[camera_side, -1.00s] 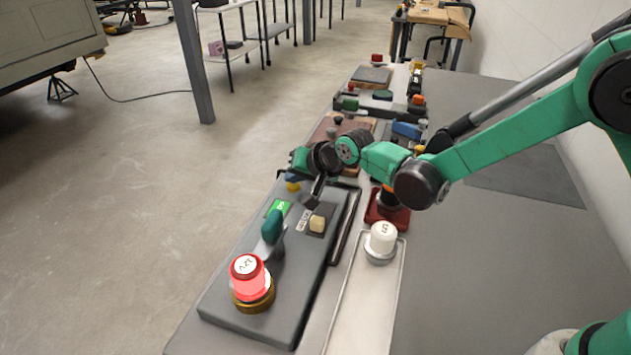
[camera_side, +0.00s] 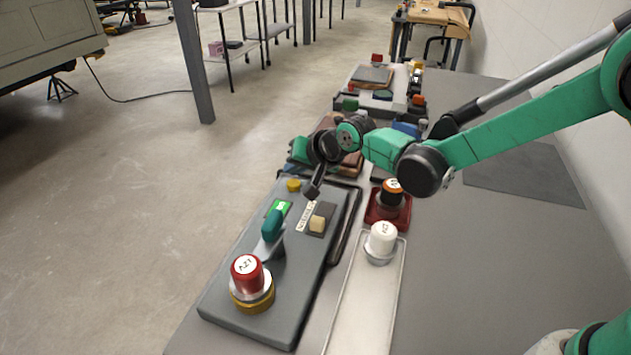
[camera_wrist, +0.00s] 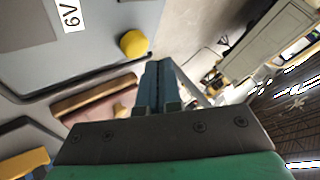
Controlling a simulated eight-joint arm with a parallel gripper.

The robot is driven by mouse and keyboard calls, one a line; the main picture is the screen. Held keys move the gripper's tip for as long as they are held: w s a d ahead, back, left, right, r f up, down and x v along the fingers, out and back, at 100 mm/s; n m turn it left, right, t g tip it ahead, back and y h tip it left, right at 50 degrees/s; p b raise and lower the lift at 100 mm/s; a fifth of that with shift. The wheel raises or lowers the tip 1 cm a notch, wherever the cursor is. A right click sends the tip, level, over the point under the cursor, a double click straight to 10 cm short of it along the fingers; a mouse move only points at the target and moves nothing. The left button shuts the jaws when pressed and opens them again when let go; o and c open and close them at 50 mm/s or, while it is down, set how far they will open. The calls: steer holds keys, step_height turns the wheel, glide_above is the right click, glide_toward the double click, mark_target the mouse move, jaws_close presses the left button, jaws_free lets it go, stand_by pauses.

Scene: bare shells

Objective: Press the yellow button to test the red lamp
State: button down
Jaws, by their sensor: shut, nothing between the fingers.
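The yellow button (camera_side: 293,185) is on the far end of a grey panel (camera_side: 285,305); it also shows in the wrist view (camera_wrist: 134,44), just left of the fingertips. The red lamp (camera_side: 247,275) stands on a brass-coloured base at the panel's near end and looks unlit. My gripper (camera_side: 312,192) is shut and empty, its tip pointing down just right of the button in the side view. In the wrist view my fingers (camera_wrist: 159,68) are together, apart from the button. The gap in height is hard to judge.
The same panel bears a teal lever (camera_side: 273,226), a green label and a cream switch (camera_side: 317,223). To the right stand a white-capped lamp (camera_side: 382,238) on a pale tray and an orange-topped lamp (camera_side: 391,192). More devices crowd behind; the table at right is clear.

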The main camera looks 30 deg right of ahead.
mark_target(296, 185)
steer(key=shift+r, duration=2.45)
steer(key=shift+s+d+r, duration=0.1)
steer(key=shift+d+r, duration=0.05)
steer(key=shift+d, duration=0.05)
steer(key=s+d+r+n+h, duration=0.1)
steer(key=s+d+n, duration=0.1)
steer(key=s+d, duration=0.5)
steer(key=s+d+r+n+g+h, duration=0.1)
steer(key=s+d+n+h, duration=0.1)
steer(key=s+d, duration=0.6)
steer(key=s, duration=0.5)
steer(key=shift+r+n+g, duration=0.3)
steer(key=shift+r+n, duration=0.1)
